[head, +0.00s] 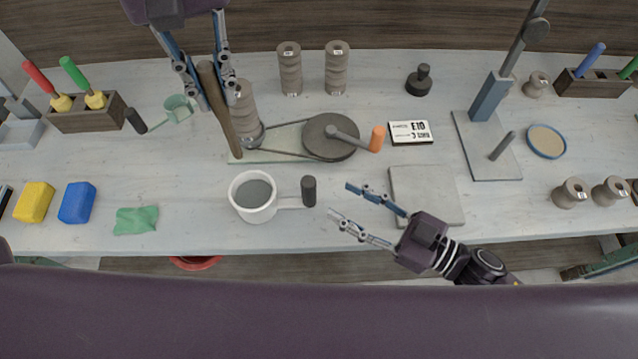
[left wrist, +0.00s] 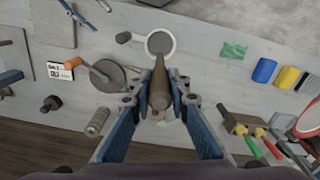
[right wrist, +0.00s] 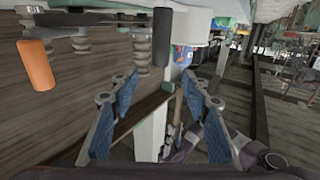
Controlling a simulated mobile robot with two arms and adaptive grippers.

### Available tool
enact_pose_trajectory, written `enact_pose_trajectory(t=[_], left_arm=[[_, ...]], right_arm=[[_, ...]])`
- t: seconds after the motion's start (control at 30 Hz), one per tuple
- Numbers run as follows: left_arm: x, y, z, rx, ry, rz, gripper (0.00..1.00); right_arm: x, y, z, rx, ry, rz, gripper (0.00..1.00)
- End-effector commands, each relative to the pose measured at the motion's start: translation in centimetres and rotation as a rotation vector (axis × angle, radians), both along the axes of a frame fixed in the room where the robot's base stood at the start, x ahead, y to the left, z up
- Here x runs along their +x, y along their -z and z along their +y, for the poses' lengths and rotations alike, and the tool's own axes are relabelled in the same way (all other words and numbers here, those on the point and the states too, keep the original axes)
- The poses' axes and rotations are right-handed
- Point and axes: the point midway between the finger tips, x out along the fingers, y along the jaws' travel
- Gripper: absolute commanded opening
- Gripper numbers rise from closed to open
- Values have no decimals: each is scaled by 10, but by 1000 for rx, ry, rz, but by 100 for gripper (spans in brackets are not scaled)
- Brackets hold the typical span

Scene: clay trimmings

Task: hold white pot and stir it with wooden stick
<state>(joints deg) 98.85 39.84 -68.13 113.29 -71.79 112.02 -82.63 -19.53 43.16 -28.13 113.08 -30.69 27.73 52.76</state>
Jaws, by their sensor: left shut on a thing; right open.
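The white pot (head: 254,214) stands upright on the worktable, with grey contents. My left gripper (head: 215,100) is shut on the wooden stick (head: 222,115), held tilted behind and left of the pot. In the left wrist view the stick (left wrist: 160,88) points toward the pot (left wrist: 148,45); its tip appears outside the pot. My right gripper (head: 340,199) is open and empty, just right of the dark grip. In the right wrist view the grip (right wrist: 162,40) is beyond the open fingers.
A winder with a dark wheel (head: 322,145) and orange crank knob (head: 377,139) stands behind the pot. A grey slab (head: 428,195) lies right of my right gripper. A green cloth (head: 136,220) and a blue block (head: 77,203) lie left of the pot.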

Motion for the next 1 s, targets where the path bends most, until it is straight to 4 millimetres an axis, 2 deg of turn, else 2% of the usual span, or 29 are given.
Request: enact_pose_trajectory(t=[0.2, 0.4, 0.6, 0.83, 0.87, 1.0], left_arm=[[0, 0, 0, 0, 0, 0, 0], [0, 0, 0, 0, 0, 0, 0], [0, 0, 0, 0, 0, 0, 0], [0, 0, 0, 0, 0, 0, 0], [0, 0, 0, 0, 0, 0, 0], [0, 0, 0, 0, 0, 0, 0]], right_arm=[[21, -1, 36, 2, 0, -2, 43], [34, 0, 59, 1, 0, 0, 43], [38, 0, 67, -1, 0, 0, 43], [39, 0, 68, -1, 0, 0, 43], [39, 0, 68, -1, 0, 0, 42], [39, 0, 68, -1, 0, 0, 26]])
